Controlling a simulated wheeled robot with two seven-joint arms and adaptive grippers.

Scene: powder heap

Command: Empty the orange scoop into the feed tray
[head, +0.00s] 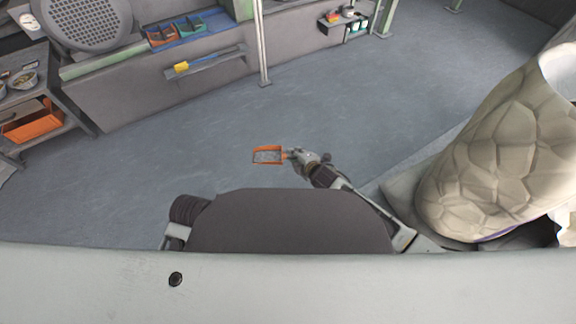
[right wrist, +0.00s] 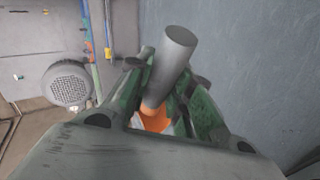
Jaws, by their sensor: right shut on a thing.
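The orange scoop (head: 268,155) is in the middle of the head view, out over the grey floor. Its hollow looks grey inside; I cannot tell whether that is powder. My right gripper (head: 300,157) is shut on its handle. In the right wrist view the grey round handle (right wrist: 174,58) stands between the green fingers of the right gripper (right wrist: 162,98), with some orange (right wrist: 153,120) of the scoop below. I cannot pick out a feed tray for certain in either view. My left gripper is not in view.
A large cracked-pattern sack (head: 490,165) stands at the right. At the left are a shelf unit with an orange bin (head: 34,126) and a bench with a round grille (head: 85,22) and small boxes (head: 190,27). A pale post (head: 261,45) stands behind open floor.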

